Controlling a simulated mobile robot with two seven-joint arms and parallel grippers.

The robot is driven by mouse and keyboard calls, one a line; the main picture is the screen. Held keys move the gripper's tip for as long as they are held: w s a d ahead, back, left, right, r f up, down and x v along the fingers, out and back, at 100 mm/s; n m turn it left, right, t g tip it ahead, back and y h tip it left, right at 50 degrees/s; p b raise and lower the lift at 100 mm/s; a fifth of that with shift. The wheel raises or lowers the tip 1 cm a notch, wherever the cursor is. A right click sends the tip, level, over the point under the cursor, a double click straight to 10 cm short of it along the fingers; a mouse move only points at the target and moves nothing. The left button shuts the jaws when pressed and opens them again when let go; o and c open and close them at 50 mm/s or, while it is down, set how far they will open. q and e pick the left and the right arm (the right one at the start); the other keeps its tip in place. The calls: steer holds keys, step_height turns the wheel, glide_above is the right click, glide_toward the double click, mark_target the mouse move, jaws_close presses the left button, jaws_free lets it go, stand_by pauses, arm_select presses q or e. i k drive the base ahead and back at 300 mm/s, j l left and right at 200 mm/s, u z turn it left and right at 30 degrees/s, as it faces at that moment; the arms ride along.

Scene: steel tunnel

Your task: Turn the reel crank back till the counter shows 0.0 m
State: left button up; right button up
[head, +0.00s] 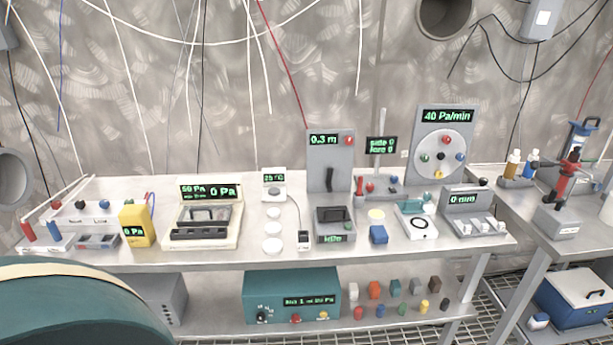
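The counter (323,140) reads 0.3 m in green digits on a black display. It sits at the top of an upright grey panel (318,162) near the middle of the bench, with a red knob (348,141) at its upper right. A dark curved handle (330,179) stands against the lower part of the panel. I cannot tell whether this handle is the reel crank. No reel is clearly recognisable here. Neither of my grippers shows in the head view.
A grey bench (350,251) crowded with instruments crosses the view. A 40 Pa/min panel with a knobbed disc (440,157) stands right of the counter. A grey box (334,224) sits in front of the handle. Cables hang along the back wall.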

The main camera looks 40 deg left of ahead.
mark_target(329, 171)
steer(key=u, duration=1.05)
